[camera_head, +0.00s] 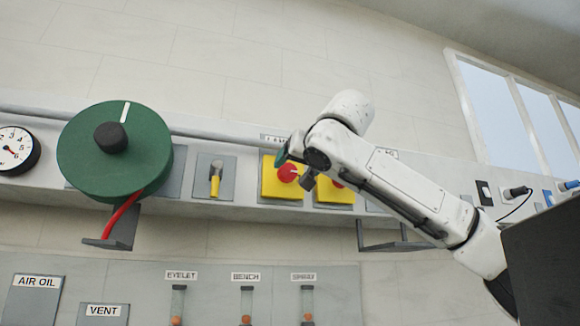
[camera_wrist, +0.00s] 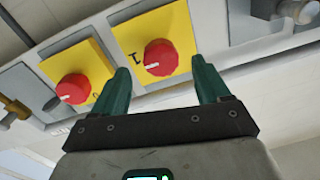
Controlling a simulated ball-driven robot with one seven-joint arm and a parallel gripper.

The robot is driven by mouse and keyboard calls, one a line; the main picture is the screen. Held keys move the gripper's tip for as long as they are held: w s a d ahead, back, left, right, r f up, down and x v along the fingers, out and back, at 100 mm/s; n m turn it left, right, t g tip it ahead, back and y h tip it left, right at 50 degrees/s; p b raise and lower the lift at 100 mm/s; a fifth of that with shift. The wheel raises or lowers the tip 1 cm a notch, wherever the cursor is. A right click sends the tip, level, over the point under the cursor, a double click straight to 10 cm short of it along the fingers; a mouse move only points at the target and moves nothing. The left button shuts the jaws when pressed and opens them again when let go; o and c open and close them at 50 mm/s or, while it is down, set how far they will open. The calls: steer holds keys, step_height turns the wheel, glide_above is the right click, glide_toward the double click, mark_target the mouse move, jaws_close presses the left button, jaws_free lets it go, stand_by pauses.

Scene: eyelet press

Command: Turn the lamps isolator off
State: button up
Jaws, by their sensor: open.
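Two red rotary knobs on yellow plates show in both views. In the wrist view, one red knob (camera_wrist: 160,57) sits between my gripper's (camera_wrist: 165,85) open green fingers, on its yellow plate (camera_wrist: 128,35). I cannot tell whether the fingers touch it. Its white mark points left, towards an "I" on the plate. The other red knob (camera_wrist: 72,88) is outside the fingers, to the left. In the head view, my gripper (camera_head: 295,165) overlaps the left red knob (camera_head: 287,173); my arm partly hides the right yellow plate (camera_head: 333,195). The labels above are too small or covered to read surely.
Left of the yellow plates is a lever on a grey plate (camera_head: 202,188), then a large green wheel (camera_head: 150,145) and a gauge (camera_head: 15,150). A bracket (camera_head: 375,246) juts out below right. Labelled sight tubes (camera_head: 247,300) are lower down. The wall above is bare.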

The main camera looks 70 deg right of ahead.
mark_target(289, 172)
steer(key=shift+p+x, duration=0.55)
steer(key=shift+x, duration=1.7)
steer(key=c, duration=1)
